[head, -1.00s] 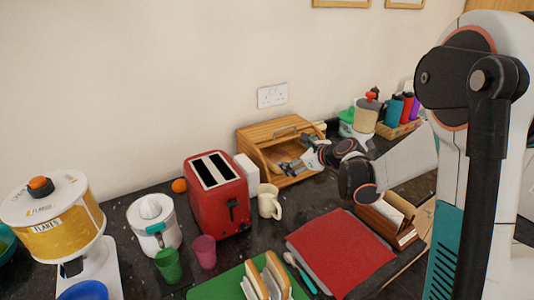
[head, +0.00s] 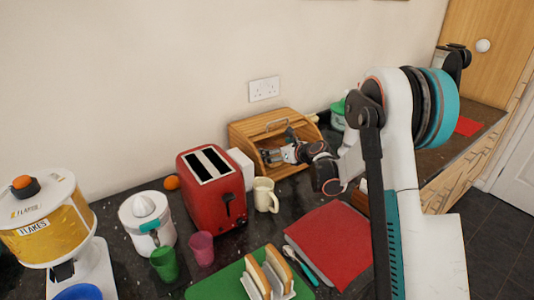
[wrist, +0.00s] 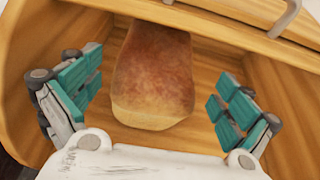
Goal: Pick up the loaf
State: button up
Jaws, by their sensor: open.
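The loaf (wrist: 153,75) is brown on top with a paler near end. It lies inside the open wooden bread box (head: 262,126), whose walls also show in the wrist view (wrist: 285,95). My gripper (wrist: 155,92) is open, with one teal-padded finger to the left of the loaf's near end and one to the right. Gaps show between both fingers and the loaf. In the head view my gripper (head: 274,156) reaches into the front opening of the box. I cannot make out the loaf in the head view.
A white block (head: 241,167), a red toaster (head: 211,190) and a cream mug (head: 264,195) stand left of and in front of the box. A red mat (head: 333,243) lies nearer. The box's handle and upper edge (wrist: 235,32) run above the loaf.

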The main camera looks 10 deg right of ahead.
jog(key=shift+b+x, duration=1.05)
jog(key=shift+x, duration=1.7)
jog(key=shift+s+a, duration=0.15)
jog(key=shift+c, duration=0.4)
jog(key=c, duration=1.2)
